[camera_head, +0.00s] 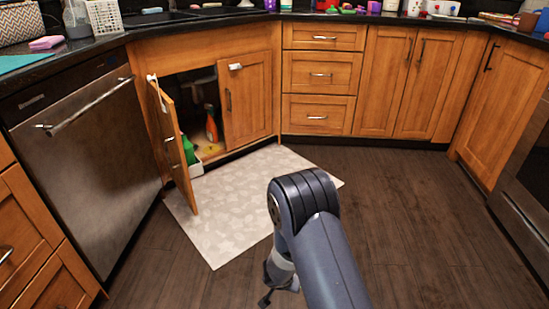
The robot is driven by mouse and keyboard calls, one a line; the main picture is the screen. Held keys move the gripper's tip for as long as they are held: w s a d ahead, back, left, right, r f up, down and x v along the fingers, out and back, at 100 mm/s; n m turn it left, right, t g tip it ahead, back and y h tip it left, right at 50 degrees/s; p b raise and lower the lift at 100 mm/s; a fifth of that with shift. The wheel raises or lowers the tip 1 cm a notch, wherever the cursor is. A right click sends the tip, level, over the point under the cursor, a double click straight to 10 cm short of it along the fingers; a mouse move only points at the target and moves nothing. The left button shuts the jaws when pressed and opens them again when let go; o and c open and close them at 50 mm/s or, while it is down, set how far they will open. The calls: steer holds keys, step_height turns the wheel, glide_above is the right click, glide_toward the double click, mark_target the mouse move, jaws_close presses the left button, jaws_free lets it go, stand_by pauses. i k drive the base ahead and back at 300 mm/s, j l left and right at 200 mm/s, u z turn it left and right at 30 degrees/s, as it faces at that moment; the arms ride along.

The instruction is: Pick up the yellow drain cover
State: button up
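A small yellow patch (211,149) lies on the floor of the open cabinet under the sink. It may be the yellow drain cover, but it is too small to be sure. My arm reaches in from the bottom of the picture. My gripper (266,297) shows only in part, low over the floor beside my arm. I cannot tell whether its fingers are open or shut. It is well apart from the cabinet.
The left cabinet door (174,148) stands open toward the room. Inside are an orange spray bottle (211,125) and a green bottle (188,150). A pale mat (228,205) lies in front. A dishwasher (85,155) stands left. The wooden floor (415,220) at right is clear.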

mark_target(210, 149)
steer(key=i+l+u, duration=0.15)
steer(key=i, duration=1.5)
steer(key=i+u, duration=0.3)
steer(key=i, duration=0.25)
steer(key=i+l+u, duration=0.3)
steer(key=i, duration=0.2)
steer(key=i+l+u, duration=0.15)
steer(key=i+u, duration=0.15)
steer(key=i, duration=0.25)
steer(key=i+j+u, duration=0.2)
steer(key=i, duration=0.55)
